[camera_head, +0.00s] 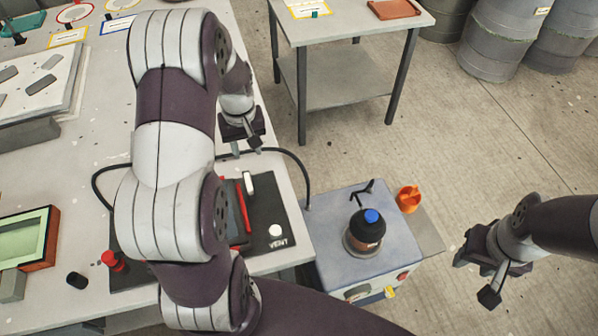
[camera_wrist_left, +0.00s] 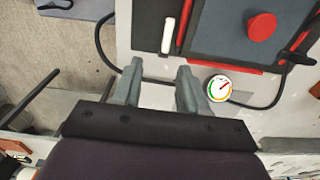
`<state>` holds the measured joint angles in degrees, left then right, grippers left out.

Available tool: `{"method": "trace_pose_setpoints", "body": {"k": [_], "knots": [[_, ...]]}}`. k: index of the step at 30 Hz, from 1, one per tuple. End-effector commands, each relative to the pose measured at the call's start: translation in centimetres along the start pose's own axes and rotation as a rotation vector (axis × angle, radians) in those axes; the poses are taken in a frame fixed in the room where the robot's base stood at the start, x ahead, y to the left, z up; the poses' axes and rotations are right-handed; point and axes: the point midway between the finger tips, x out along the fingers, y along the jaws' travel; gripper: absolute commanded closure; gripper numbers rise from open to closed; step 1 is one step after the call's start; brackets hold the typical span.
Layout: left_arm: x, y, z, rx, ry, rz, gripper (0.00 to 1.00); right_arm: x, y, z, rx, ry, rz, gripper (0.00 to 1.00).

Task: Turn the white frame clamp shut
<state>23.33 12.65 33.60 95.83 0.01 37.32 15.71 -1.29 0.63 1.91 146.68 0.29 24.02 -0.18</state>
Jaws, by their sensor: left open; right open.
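The white frame clamp (camera_head: 249,183) is a short white bar on the black panel, just right of a red frame edge (camera_head: 243,207). In the left wrist view the white clamp (camera_wrist_left: 168,35) lies beside and roughly parallel to a red strip (camera_wrist_left: 184,22). My left gripper (camera_head: 243,150) is open and empty, beyond the clamp in the head view and apart from it. Its two fingers (camera_wrist_left: 157,82) show in the left wrist view, pointing toward the clamp. My right gripper (camera_head: 475,281) is open and empty over the floor at the right. My left arm hides much of the panel.
A white knob (camera_head: 275,231) marked VENT and a red knob (camera_head: 112,260) sit on the panel. A black hose (camera_head: 294,163) loops around it. A gauge (camera_wrist_left: 219,88) is near my left fingers. A blue-grey unit with a dark bottle (camera_head: 367,232) stands right of the table.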

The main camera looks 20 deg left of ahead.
Motion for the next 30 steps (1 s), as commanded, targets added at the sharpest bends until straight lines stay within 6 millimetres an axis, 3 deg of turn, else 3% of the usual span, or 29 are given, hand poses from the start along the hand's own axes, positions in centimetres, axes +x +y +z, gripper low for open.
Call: {"method": "trace_pose_setpoints", "body": {"k": [5,12,16,21,29,30], "knots": [[2.5,-0.1,0.5,-0.021,-0.016,-0.005,0.57,-0.7,0.0,-0.1,-0.001,0.0,0.0,0.57],[8.7,-0.1,0.5,-0.019,-0.015,-0.005,0.57,-1.9,0.0,-0.2,-0.001,0.0,0.0,0.57],[11.1,-0.1,0.5,-0.019,-0.013,-0.004,0.57,-2.3,0.0,-0.3,0.0,0.0,0.0,0.57],[12.4,-0.1,0.5,-0.019,-0.011,-0.003,0.57,-2.4,0.0,-0.3,0.0,0.0,0.0,0.57],[12.6,-0.1,0.5,-0.019,-0.01,-0.003,0.57,-2.4,0.0,-0.3,0.0,0.0,0.0,0.57],[12.6,-0.1,0.4,-0.019,-0.01,-0.003,0.67,-2.4,0.0,-0.3,0.0,0.0,0.0,0.57]]}}
